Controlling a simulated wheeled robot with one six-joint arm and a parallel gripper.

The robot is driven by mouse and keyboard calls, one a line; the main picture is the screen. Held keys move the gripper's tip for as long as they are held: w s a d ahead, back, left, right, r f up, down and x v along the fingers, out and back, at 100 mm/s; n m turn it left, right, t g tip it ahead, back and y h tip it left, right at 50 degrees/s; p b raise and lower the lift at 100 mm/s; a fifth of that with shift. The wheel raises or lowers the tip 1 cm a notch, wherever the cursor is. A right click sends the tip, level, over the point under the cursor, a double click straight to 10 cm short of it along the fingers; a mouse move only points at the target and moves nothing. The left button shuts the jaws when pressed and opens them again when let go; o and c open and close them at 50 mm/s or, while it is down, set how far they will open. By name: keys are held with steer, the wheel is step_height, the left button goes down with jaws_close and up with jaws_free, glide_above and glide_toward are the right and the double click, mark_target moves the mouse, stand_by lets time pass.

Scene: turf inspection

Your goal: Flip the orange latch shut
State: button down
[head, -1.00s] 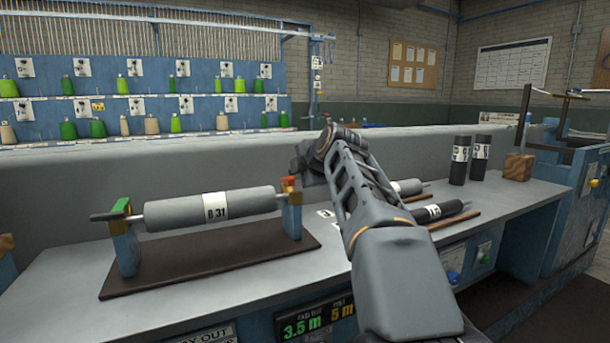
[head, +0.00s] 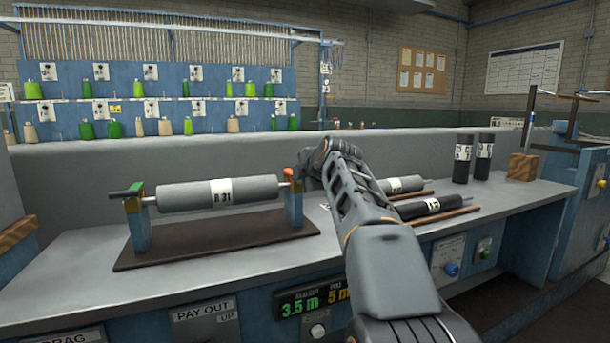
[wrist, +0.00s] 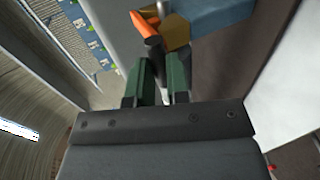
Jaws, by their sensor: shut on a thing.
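In the wrist view the orange latch (wrist: 147,19) stands out beside a brass-coloured block on the blue post (wrist: 215,18). My gripper (wrist: 160,70) has green fingers closed on a dark grey rod (wrist: 153,42) beside the latch. I cannot tell whether this rod is the roller's shaft end or part of the latch. The grey roller (head: 220,193) marked R 31 lies across the stand, its left end at a green latch (head: 127,190).
The stand's dark brown base (head: 215,238) rests on the grey bench (head: 80,285). A low grey wall backs the bench.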

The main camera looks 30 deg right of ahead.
step_height(320, 180, down, 2)
steer(key=shift+w+g, duration=0.1)
steer(key=shift+g, duration=0.2)
steer(key=c, duration=1.1)
jaws_free()
steer(key=shift+r, duration=0.1)
steer(key=shift+r, duration=0.1)
steer(key=p+v, duration=0.2)
steer(key=v, duration=1.2)
steer(key=shift+d+r, duration=0.1)
steer(key=shift+r, duration=0.05)
